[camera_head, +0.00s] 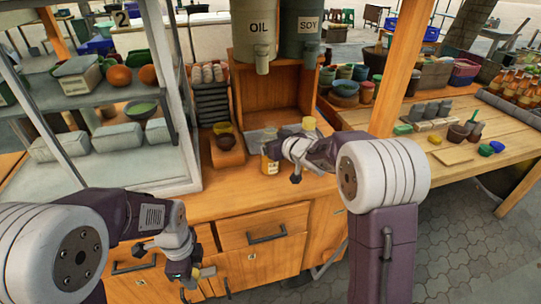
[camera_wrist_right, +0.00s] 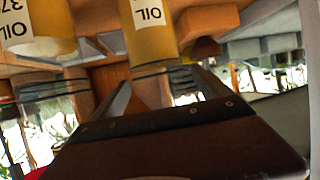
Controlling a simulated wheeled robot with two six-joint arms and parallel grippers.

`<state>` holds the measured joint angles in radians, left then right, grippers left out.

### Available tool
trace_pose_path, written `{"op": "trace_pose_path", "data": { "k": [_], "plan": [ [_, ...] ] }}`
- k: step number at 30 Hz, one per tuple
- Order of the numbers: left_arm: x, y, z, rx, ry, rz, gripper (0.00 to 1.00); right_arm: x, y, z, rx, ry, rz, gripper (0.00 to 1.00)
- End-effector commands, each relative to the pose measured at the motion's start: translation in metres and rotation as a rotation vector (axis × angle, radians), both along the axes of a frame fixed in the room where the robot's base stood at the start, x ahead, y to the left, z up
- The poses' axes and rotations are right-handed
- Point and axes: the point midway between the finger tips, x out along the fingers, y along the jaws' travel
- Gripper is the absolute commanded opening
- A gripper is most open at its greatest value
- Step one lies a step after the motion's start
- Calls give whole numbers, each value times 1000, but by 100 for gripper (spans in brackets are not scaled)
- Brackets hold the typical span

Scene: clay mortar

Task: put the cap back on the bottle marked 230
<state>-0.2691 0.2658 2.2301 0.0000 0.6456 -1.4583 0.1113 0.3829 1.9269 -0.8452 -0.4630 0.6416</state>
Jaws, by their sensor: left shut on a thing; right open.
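Two oil bottles stand on the wooden counter. One bottle (camera_head: 269,164) is left of my right gripper in the head view; behind the gripper, a yellow top (camera_head: 308,124) shows. In the right wrist view, upside down, one bottle (camera_wrist_right: 152,42) with an OIL label is between the fingers, and another (camera_wrist_right: 40,50) with a number starting 37 is at left. No 230 is readable. My right gripper (camera_head: 284,165) is open. My left gripper (camera_head: 199,273) is shut on a small pale thing low before the drawers; I cannot tell whether it is the cap.
OIL (camera_head: 259,30) and SOY (camera_head: 304,28) dispensers hang above the wooden niche. A glass case (camera_head: 115,185) stands at left and a wooden post (camera_head: 402,65) at right. An orange-brown box (camera_head: 227,157) sits on the counter left of the bottles.

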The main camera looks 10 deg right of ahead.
Motion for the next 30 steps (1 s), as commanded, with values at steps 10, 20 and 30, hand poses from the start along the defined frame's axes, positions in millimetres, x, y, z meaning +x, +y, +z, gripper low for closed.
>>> {"op": "trace_pose_path", "data": {
  "k": [10,20,30],
  "plan": [
    [0,0,-1,0,0,0,2,4,1,-1,1,-1,-1,87],
    [0,0,-1,0,0,0,3,4,1,-1,1,-1,-1,10],
    [0,0,1,0,0,0,3,4,1,3,1,-4,0,0]
  ]
}}
